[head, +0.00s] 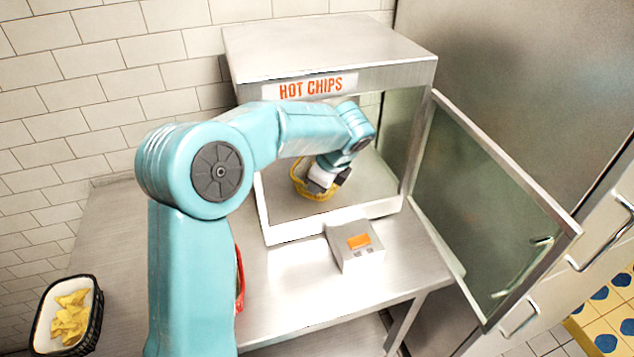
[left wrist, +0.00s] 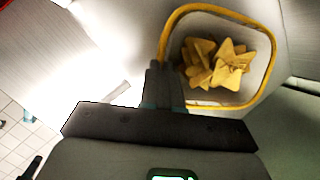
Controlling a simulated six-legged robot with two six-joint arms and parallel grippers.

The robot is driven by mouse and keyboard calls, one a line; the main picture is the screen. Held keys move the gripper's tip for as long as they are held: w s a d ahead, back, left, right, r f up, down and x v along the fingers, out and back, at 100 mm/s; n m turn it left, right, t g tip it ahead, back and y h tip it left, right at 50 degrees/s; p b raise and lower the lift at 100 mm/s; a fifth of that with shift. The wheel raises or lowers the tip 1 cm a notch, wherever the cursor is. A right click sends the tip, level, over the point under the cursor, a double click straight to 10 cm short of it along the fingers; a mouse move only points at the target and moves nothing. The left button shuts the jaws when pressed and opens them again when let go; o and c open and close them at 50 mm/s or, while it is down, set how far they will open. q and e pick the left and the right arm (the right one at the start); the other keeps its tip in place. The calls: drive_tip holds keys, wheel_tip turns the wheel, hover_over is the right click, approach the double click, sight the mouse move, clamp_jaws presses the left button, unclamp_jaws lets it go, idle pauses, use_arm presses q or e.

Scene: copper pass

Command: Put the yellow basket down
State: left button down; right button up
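The yellow basket (head: 318,193) is inside the HOT CHIPS cabinet (head: 330,55), low over its floor; I cannot tell whether it touches the floor. In the left wrist view the basket (left wrist: 258,98) has a yellow rim, a pale lining and several chips inside. My left gripper (head: 325,182) reaches into the cabinet from the left, above the basket. In the left wrist view its fingers (left wrist: 164,75) are close together on the basket's near-left rim, so it looks shut on it. My arm hides part of the cabinet's front. My right gripper is not in view.
The cabinet's glass door (head: 490,200) stands open to the right. A small grey box with an orange panel (head: 358,243) sits on the steel counter (head: 300,290) in front. A black basket of chips (head: 98,325) is at lower left. A red thing (head: 240,275) is mostly hidden by my arm.

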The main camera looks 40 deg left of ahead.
use_arm(q)
drive_tip(key=c, duration=1.4)
unclamp_jaws()
drive_tip(key=shift+w+a+f, duration=0.1)
drive_tip(key=shift+f, duration=0.1)
drive_tip(key=shift+o, duration=0.2)
drive_tip(key=shift+r, duration=0.1)
drive_tip(key=shift+r, duration=0.3)
drive_tip(key=v, duration=0.7)
